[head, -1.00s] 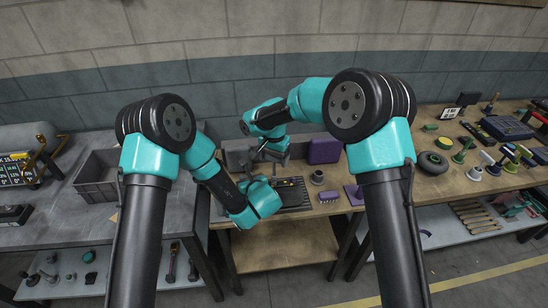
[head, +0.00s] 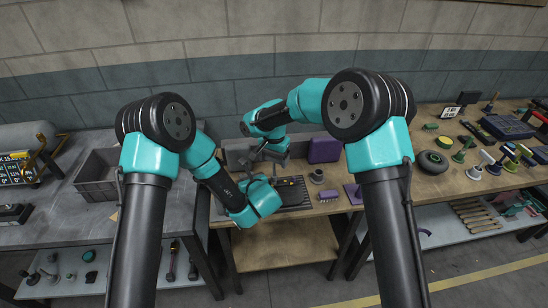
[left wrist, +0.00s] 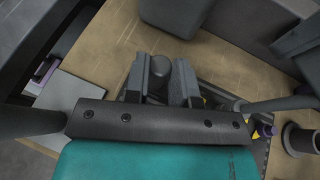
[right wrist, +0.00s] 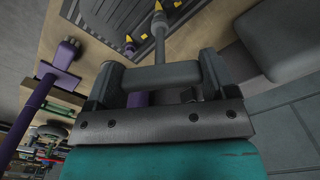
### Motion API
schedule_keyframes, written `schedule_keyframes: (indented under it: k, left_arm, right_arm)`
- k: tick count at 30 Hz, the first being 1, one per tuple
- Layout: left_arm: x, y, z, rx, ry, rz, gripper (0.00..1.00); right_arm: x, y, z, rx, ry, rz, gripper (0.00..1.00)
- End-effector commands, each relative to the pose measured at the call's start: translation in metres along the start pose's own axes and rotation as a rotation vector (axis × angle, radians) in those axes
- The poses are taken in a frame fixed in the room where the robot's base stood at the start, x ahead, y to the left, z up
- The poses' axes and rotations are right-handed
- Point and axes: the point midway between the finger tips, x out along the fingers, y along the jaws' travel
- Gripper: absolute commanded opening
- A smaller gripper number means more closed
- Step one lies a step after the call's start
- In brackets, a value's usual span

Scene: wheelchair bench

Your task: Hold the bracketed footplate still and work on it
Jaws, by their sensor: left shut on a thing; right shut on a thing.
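The footplate is a dark ribbed plate (head: 292,194) on the middle bench; its ribs and yellow marks also show in the right wrist view (right wrist: 120,28). In the left wrist view my left gripper (left wrist: 168,88) is shut on a grey round post (left wrist: 182,78) beside the plate; whether the post belongs to the plate's bracket I cannot tell. In the right wrist view my right gripper (right wrist: 155,80) is shut on the grey crossbar (right wrist: 160,76) of a T-shaped tool. Its shaft runs toward the plate; the contact at its tip is unclear. My arms partly hide the plate in the head view.
A purple bin (head: 324,150) stands behind the plate. A grey cup (head: 317,177), a purple brush (head: 328,195) and a purple stand (head: 353,192) are to its right. A grey crate (head: 97,178) is on the left bench.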

Motion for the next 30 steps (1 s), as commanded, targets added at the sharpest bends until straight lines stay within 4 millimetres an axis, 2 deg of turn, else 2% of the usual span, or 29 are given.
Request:
schedule_keyframes:
  k: [12, 24, 30]
  left_arm:
    - [0.000, 0.000, 0.000, 0.000, 0.000, 0.000, 0.00]
    - [0.000, 0.000, 0.000, 0.000, 0.000, 0.000, 0.00]
    - [0.000, 0.000, 0.000, 0.000, 0.000, 0.000, 0.00]
  right_arm:
    - [0.011, 0.000, 0.000, 0.000, 0.001, -0.001, 0.45]
    - [0.012, 0.000, 0.000, 0.004, 0.001, -0.001, 0.45]
    - [0.012, 0.000, 0.000, 0.121, 0.001, -0.001, 0.45]
